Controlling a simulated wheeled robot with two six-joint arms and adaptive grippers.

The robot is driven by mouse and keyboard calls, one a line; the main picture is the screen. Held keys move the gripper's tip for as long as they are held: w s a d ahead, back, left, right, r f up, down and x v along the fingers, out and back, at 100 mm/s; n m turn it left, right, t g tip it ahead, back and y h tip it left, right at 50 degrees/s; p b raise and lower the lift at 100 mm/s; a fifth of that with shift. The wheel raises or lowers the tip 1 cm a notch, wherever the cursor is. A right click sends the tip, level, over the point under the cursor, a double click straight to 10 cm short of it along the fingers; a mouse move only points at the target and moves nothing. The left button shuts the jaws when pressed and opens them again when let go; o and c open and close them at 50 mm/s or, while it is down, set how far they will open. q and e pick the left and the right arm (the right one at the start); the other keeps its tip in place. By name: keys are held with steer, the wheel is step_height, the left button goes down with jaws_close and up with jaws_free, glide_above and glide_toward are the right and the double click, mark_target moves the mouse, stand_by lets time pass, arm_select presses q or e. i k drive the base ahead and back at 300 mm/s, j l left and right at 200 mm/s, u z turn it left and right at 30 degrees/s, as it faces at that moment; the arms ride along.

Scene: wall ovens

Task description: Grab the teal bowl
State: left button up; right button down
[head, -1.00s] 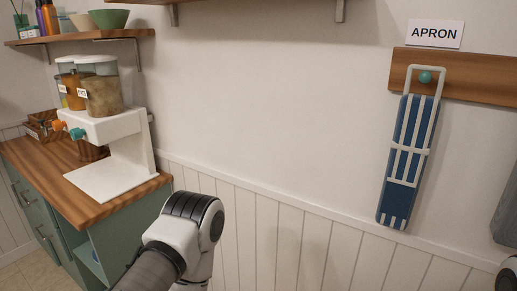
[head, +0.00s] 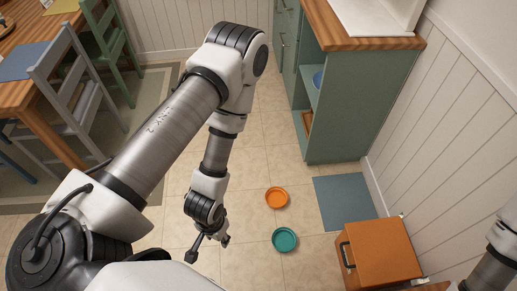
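The teal bowl (head: 284,240) sits on the tiled floor at the lower middle of the head view, with nothing covering it. My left arm reaches down from the left, and its gripper (head: 208,248) hangs to the left of the bowl, apart from it. The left gripper's fingers look spread, with nothing between them. Part of my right arm shows at the right edge; its gripper is out of view.
An orange bowl (head: 277,197) lies on the floor just beyond the teal one. A blue-grey mat (head: 345,201) and an orange-brown box with a handle (head: 384,250) are to the right. A green cabinet (head: 340,125) stands behind. Chairs and a table are at left.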

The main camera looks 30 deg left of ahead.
mark_target(283, 239)
steer(key=k+j+u, duration=0.1)
steer(key=k, duration=0.3)
steer(key=k+j, duration=0.3)
steer(key=k+u, duration=0.05)
steer(key=k, duration=0.05)
